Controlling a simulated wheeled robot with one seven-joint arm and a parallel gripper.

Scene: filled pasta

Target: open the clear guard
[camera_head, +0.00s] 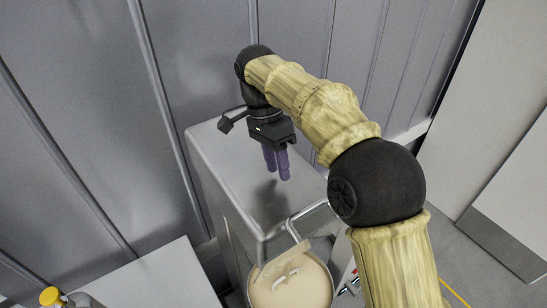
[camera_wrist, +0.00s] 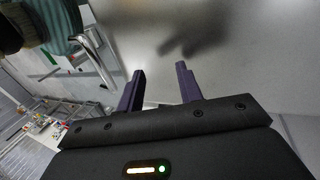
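My gripper (camera_head: 277,172) hangs with its purple fingers pointing down above the flat top of a grey metal machine (camera_head: 222,152). In the wrist view the two fingers of my gripper (camera_wrist: 160,75) stand apart with nothing between them, so it is open and empty. A bent metal bar (camera_head: 309,208) sticks out at the machine's front edge, to the right of and below my gripper in the head view. It seems to show also in the wrist view as a shiny bar (camera_wrist: 97,55). I cannot make out the clear guard's panel itself; my arm hides part of that front area.
A round beige bowl-like part (camera_head: 290,288) sits below the bar at the machine's front. A pale table (camera_head: 165,283) with a yellow-capped bottle (camera_head: 50,296) stands at lower left. A grey panelled wall (camera_head: 200,60) rises close behind the machine.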

